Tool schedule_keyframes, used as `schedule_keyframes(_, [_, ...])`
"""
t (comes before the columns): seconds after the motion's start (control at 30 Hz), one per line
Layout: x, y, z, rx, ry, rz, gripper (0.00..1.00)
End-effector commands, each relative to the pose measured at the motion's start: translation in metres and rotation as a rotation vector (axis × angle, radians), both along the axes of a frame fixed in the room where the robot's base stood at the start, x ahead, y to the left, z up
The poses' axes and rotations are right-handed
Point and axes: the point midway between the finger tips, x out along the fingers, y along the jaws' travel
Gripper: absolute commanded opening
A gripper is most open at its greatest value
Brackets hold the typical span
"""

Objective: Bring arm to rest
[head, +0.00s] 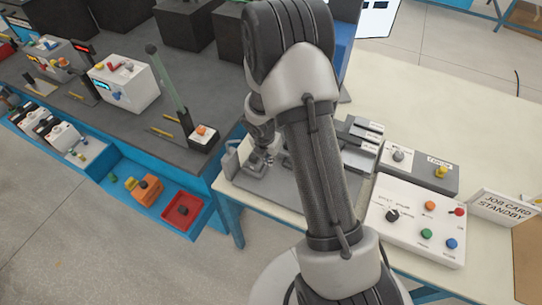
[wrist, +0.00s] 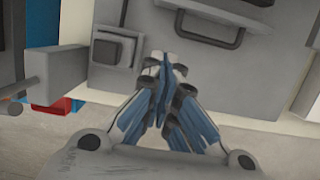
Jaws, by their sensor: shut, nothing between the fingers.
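My gripper (wrist: 163,62) is shut and empty in the wrist view, its blue-grey fingers meeting at the tips. Below it in that view is a grey fixture with a dark handle (wrist: 208,30). A small square grey block (wrist: 115,54) is to the left of the fingertips. In the head view my arm rises across the middle of the picture and bends down behind itself. My gripper is largely hidden there, low over the grey fixture plate (head: 240,184) on the pale table.
A grey box with two knobs (head: 418,168) is behind. A dark bench (head: 110,135) with instruments is left. The pale table's back right (head: 460,100) is clear.

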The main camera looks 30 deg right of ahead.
Motion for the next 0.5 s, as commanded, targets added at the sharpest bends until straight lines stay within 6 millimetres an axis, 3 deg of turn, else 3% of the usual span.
schedule_keyframes(0.33, [0.000, 0.001, 0.008, 0.000, -0.005, -0.012, 0.00])
schedule_keyframes(0.43, [0.001, 0.002, 0.028, 0.003, -0.037, -0.088, 0.00])
schedule_keyframes(0.5, [0.000, 0.003, 0.053, 0.010, -0.077, -0.194, 0.00])
